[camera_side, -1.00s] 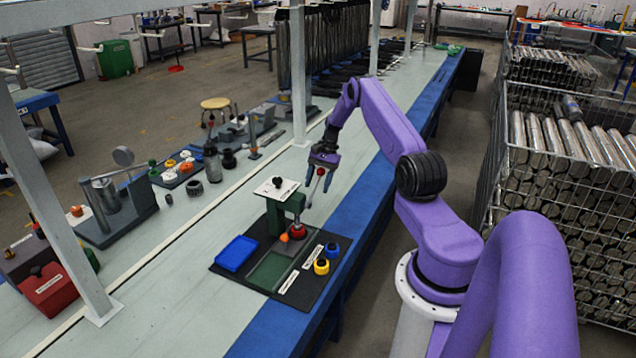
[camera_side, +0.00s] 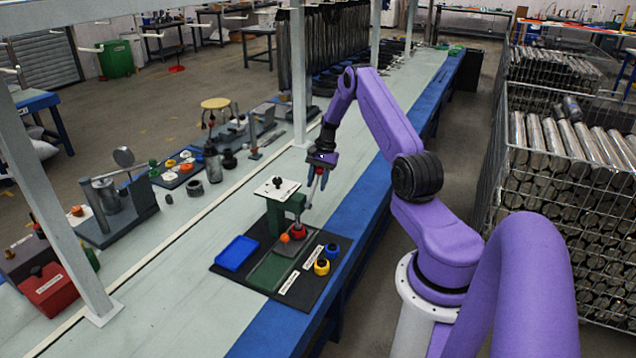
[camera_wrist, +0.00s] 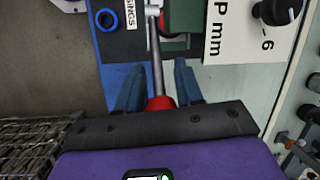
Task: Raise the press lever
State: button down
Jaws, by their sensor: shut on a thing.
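The green press (camera_side: 294,205), topped by a white plate (camera_side: 268,189), stands on a black base board (camera_side: 228,272) on the bench. The fingers partly hide the knob in the side view.
A blue tray (camera_side: 237,253) lies left of the press. An orange piece (camera_side: 284,239) and a red part (camera_side: 298,232) are under it. Blue-topped (camera_side: 331,249) and yellow (camera_side: 321,267) parts stand on the right. A shelf post (camera_side: 299,75) rises behind.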

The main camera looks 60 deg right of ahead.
jog(key=h, duration=0.1)
jog(key=a+r+h, duration=0.1)
jog(key=shift+a+r+h, duration=0.25)
jog(key=shift+a+h, duration=0.05)
jog(key=shift+a+r+h, duration=0.25)
jog(key=shift+a+h, duration=0.15)
jog(key=shift+h, duration=0.25)
jog(key=shift+a+r+h, duration=0.25)
jog(key=shift+a+h, duration=0.15)
jog(key=shift+h, duration=0.25)
jog(key=shift+s+a+h, duration=0.1)
jog(key=shift+a+h, duration=0.05)
jog(key=shift+h, duration=0.15)
jog(key=c, duration=0.8)
grip_release()
jog(key=v, duration=1.7)
jog(key=shift+r, duration=0.25)
